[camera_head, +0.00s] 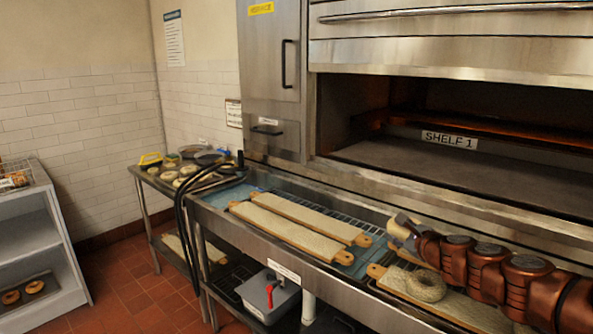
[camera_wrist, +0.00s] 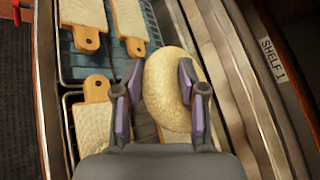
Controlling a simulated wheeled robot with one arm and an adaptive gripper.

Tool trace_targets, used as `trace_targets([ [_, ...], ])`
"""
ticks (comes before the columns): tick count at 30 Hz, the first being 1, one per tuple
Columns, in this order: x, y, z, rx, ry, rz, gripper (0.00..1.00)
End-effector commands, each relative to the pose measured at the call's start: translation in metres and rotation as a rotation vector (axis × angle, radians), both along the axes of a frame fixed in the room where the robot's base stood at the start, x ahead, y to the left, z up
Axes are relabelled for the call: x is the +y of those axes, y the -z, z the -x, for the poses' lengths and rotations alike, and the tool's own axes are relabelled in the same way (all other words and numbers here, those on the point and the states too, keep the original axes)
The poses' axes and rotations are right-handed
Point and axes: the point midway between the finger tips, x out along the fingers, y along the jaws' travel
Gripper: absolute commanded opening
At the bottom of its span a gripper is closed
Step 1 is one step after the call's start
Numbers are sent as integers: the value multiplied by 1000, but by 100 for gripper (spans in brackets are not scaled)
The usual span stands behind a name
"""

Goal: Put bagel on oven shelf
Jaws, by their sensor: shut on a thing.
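My gripper (camera_wrist: 160,95) is shut on a pale, seeded bagel (camera_wrist: 170,75), with a finger on either side of it. In the head view the gripper (camera_head: 405,232) is at the lower right, above the counter and in front of the oven; the held bagel (camera_head: 398,232) shows only partly beside it. The oven shelf (camera_head: 470,185) is a flat, dark deck inside the open oven, with no bagel seen on it. It is labelled SHELF 1 (camera_head: 449,139). Another seeded bagel (camera_head: 426,286) lies on a cloth-covered board (camera_head: 465,308) below my arm.
Two more long boards (camera_head: 290,232) lie on the wire-racked counter (camera_head: 275,182). A steel ledge (camera_head: 460,208) runs below the oven opening. A side table (camera_head: 165,185) with bagels stands at the back left, with black hoses (camera_head: 183,215) near it.

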Motion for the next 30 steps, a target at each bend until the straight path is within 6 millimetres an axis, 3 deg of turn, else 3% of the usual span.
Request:
trace_targets([
  [20,66,-8,-49,-1,178,3,0],
  [30,81,-9,-61,2,227,0,0],
])
